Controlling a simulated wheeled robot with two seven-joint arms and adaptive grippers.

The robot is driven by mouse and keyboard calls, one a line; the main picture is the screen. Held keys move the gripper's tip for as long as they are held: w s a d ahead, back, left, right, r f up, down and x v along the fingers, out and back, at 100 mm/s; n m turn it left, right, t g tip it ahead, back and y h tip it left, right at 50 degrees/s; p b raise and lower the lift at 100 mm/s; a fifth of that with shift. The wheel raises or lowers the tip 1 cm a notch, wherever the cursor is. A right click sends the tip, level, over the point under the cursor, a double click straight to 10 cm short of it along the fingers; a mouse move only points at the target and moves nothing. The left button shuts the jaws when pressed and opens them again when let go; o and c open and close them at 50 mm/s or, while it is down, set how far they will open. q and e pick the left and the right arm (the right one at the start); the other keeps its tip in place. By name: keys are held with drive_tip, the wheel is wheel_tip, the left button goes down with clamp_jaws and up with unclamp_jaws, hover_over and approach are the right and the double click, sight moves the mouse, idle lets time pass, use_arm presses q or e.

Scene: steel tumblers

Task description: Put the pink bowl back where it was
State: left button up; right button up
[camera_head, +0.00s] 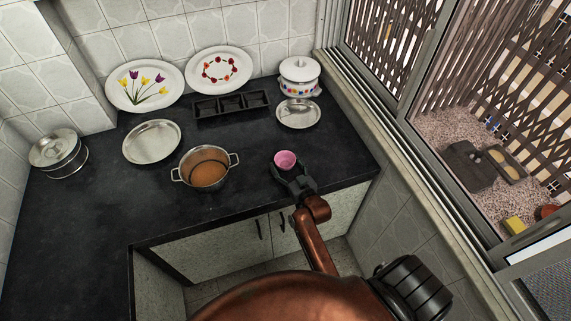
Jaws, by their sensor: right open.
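The small pink bowl (286,159) stands upright on the dark counter, right of the two-handled steel pot and near the counter's front. My right gripper (290,174) is open, at the near side of the bowl, with its fingers pointing at it. The fingers look close to the bowl's near wall; I cannot tell whether they touch it. The bowl hides part of the fingertips. My left gripper is not in view.
The steel pot (205,168) with brown contents stands left of the bowl. Behind are a black sectioned tray (231,104), a steel plate (152,142), a small steel dish (298,114) and a white lidded pot (299,76). A window lies right.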

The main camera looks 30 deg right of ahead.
drive_tip(key=shift+r, duration=0.15)
drive_tip(key=shift+s, duration=0.25)
drive_tip(key=s, duration=0.3)
drive_tip(key=s+a+r+p, duration=0.1)
drive_tip(key=s, duration=0.3)
drive_tip(key=s+r, duration=0.1)
drive_tip(key=s, duration=0.3)
drive_tip(key=shift+s+a, duration=0.15)
drive_tip(key=shift+a, duration=0.05)
